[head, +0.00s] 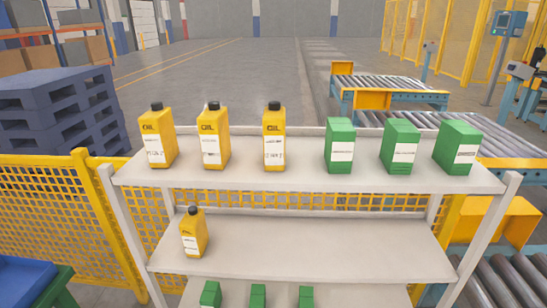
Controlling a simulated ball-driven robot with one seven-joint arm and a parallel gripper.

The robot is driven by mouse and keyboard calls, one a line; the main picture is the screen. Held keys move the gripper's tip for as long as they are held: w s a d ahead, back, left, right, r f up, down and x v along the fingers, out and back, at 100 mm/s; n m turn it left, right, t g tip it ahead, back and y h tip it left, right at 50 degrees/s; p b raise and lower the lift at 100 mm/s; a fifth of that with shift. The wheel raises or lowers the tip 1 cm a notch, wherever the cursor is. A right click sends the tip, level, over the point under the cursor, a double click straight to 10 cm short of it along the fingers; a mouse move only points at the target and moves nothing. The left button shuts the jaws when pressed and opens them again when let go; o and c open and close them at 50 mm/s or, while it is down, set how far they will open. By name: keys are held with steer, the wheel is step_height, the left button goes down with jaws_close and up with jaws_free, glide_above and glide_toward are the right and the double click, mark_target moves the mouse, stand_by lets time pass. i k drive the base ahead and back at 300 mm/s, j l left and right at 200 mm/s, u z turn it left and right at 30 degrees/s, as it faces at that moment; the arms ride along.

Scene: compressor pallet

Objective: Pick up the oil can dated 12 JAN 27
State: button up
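Three yellow oil cans with black caps stand upright on the top shelf: the left can (157,137), the middle can (213,137) and the right can (274,137). Each has a white label low on its front; the dates are too small to read. A fourth, smaller-looking yellow can (194,234) stands at the left of the middle shelf, its label also unreadable. I cannot tell which can is dated 12 JAN 27. My gripper does not show.
Green boxes (401,147) stand on the right of the top shelf (309,180), with more on the bottom shelf. The middle shelf (330,250) is clear right of its can. A yellow mesh fence (45,205) runs behind; blue pallets (60,115) are left, roller conveyors (385,84) right.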

mark_target(274, 119)
steer(key=i+j, duration=0.2)
steer(key=i, duration=0.25)
steer(key=i+j, duration=0.15)
steer(key=i, duration=0.3)
steer(key=i+j, duration=0.2)
steer(key=i, duration=0.25)
steer(key=i+j, duration=0.15)
steer(key=i, duration=0.3)
steer(key=i+j, duration=0.2)
steer(key=i, duration=0.25)
steer(key=l+z, duration=0.05)
